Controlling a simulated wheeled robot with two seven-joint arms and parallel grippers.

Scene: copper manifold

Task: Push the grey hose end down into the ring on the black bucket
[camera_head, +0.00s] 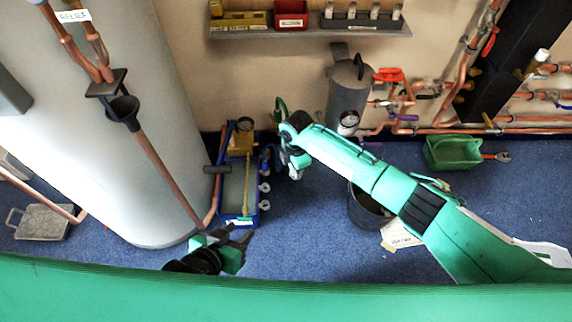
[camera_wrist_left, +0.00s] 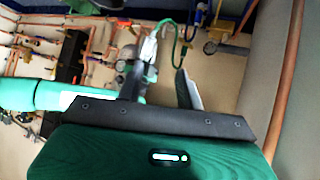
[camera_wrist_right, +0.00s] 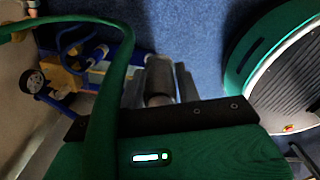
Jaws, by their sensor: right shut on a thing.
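My right gripper (camera_head: 290,160) is in the middle of the head view. In the right wrist view it is shut on the grey hose end (camera_wrist_right: 158,82), with a finger on each side; the green hose (camera_wrist_right: 112,80) loops up across that view. The black bucket (camera_head: 369,212) stands on the blue floor, right of the right gripper and partly hidden behind my right forearm. I cannot make out its ring. My left gripper (camera_head: 240,237) is low at the left; its fingers stand apart and empty in the left wrist view (camera_wrist_left: 160,80).
A blue tray (camera_head: 232,215) with a yellow pump lies on the floor left of the right gripper. A large grey tank (camera_head: 130,130) stands at the left. A green container (camera_head: 452,152) and copper pipes are along the wall. Blue floor is clear between tray and bucket.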

